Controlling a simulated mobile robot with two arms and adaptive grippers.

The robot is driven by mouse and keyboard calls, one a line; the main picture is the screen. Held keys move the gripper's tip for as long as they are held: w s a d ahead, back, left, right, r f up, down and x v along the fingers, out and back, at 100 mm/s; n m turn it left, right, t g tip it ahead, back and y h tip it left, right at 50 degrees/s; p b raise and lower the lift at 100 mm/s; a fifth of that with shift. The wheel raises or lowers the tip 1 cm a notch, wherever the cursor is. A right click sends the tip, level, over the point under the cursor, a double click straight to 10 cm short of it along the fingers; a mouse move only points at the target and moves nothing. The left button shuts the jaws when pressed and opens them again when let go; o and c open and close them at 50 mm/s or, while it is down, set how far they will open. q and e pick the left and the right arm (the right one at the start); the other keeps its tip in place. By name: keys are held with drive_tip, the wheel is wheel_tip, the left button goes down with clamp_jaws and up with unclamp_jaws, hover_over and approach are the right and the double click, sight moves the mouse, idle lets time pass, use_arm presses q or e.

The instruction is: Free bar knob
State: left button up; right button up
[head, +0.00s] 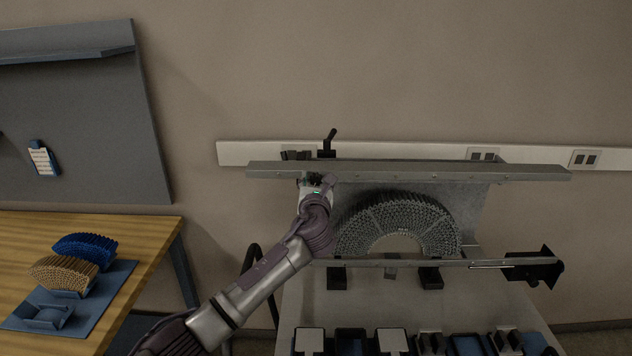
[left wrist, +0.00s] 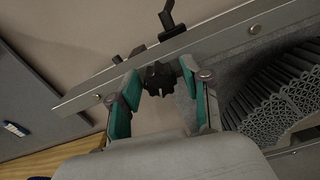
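The bar knob is a small black lobed knob (left wrist: 160,79) on the front of the long grey upper bar (left wrist: 200,42). In the left wrist view it sits between the two teal-padded fingertips of my left gripper (left wrist: 161,76). The fingers stand apart, one on each side of the knob; I cannot tell whether either pad touches it. In the head view, my left gripper (head: 316,181) is at the left part of the upper bar (head: 420,170), and the knob is mostly hidden behind it. My right gripper is in neither view.
A grey half-ring lattice specimen (head: 400,219) stands right of my gripper, between the upper bar and the lower rail (head: 460,264). A black lever (head: 328,143) rises behind the bar. A wooden table (head: 130,232) with blue and tan lattice pieces is at left.

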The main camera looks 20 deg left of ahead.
use_arm(q)
clamp_jaws()
